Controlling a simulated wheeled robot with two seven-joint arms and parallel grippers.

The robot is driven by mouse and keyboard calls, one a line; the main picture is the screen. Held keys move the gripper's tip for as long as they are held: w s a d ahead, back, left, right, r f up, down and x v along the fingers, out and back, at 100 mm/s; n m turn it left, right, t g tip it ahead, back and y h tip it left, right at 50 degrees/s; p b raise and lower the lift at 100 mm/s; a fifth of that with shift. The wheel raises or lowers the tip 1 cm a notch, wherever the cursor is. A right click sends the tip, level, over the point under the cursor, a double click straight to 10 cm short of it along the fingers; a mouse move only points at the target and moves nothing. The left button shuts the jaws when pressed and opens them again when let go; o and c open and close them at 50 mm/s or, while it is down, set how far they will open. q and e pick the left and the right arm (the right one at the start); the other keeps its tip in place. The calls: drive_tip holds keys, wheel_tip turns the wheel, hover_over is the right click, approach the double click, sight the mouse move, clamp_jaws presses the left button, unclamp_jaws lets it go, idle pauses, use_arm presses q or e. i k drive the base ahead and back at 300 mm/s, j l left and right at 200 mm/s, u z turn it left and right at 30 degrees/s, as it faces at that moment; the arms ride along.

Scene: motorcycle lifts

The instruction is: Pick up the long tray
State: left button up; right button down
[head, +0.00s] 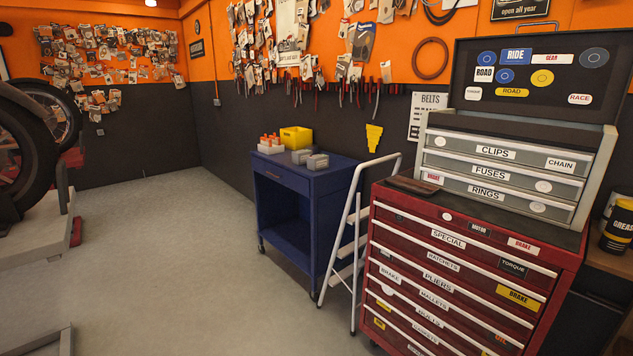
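A long, low, dark brown object (413,185) lies flat on the front left of the top of the red tool cabinet (450,270). It looks like a tray, but it is too small and dark to tell what, if anything, is in it. It lies in front of the grey drawer chest (507,168). Neither of my grippers is in view.
A blue cart (303,190) with a yellow bin (296,137) and small boxes stands against the wall. A white folding step ladder (349,240) leans between cart and cabinet. Wheels (25,150) on a lift are at left. The middle floor (180,240) is clear.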

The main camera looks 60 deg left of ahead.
sight(423, 189)
drive_tip(key=u, duration=1.25)
drive_tip(key=i+j+z, duration=0.15)
drive_tip(key=i+z, duration=0.2)
drive_tip(key=i, duration=0.15)
drive_tip(key=i+j+z, duration=0.35)
drive_tip(key=i+l, duration=0.1)
drive_tip(key=i, duration=0.05)
